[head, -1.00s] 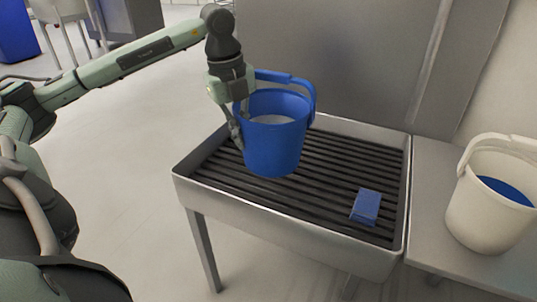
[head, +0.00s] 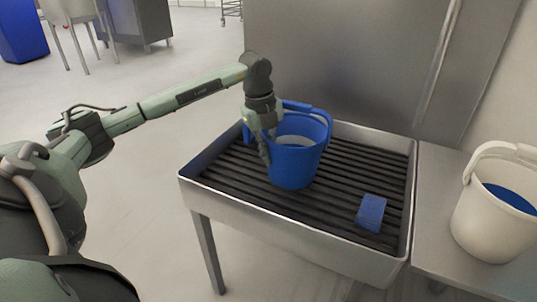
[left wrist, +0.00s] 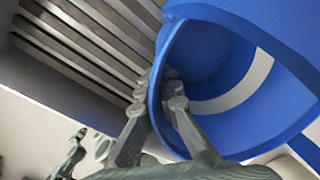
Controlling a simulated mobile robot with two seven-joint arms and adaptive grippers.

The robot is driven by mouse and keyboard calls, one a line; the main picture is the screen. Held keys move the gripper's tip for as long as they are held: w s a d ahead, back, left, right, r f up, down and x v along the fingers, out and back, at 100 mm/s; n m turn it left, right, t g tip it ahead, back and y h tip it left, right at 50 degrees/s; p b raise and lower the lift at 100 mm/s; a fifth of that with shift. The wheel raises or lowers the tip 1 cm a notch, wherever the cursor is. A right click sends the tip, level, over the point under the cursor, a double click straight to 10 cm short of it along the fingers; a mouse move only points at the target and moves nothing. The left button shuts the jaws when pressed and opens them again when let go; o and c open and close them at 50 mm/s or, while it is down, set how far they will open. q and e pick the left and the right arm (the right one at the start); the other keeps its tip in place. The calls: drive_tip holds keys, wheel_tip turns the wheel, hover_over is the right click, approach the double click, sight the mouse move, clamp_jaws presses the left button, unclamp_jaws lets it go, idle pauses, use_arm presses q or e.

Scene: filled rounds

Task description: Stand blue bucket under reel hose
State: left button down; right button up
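The blue bucket (head: 297,165) is upright at the left-back part of the slatted metal tray table. Its base is at the slats; I cannot tell whether it rests on them or hangs just above. My left gripper (head: 265,152) is shut on the left side of its rim. In the left wrist view, the fingers (left wrist: 157,88) straddle the wall of the bucket (left wrist: 215,90), one inside and one outside. Something pale shows inside the bucket. The blue handle stands up behind the rim. No reel hose is in view. My right gripper is not in view.
A small blue block (head: 371,212) lies on the slats of the tray table (head: 290,228), right of the bucket. A white bucket (head: 492,225) with blue inside stands on the side counter (head: 440,180). A grey wall panel (head: 350,65) is behind. Slats in front are clear.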

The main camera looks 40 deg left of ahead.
use_arm(q)
drive_tip(key=shift+f, duration=0.15)
drive_tip(key=c, duration=2.1)
unclamp_jaws()
drive_tip(key=o, duration=0.4)
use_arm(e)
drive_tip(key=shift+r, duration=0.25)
use_arm(q)
drive_tip(key=shift+s+a+r+p, duration=0.1)
drive_tip(key=shift+s+r, duration=0.15)
drive_tip(key=shift+r, duration=1.8)
drive_tip(key=shift+s+a+r+p, duration=0.1)
drive_tip(key=shift+s+r, duration=0.15)
drive_tip(key=shift+r, duration=1.75)
drive_tip(key=shift+s+a+r+p, duration=0.1)
drive_tip(key=shift+s+r, duration=0.15)
drive_tip(key=shift+r, duration=1.8)
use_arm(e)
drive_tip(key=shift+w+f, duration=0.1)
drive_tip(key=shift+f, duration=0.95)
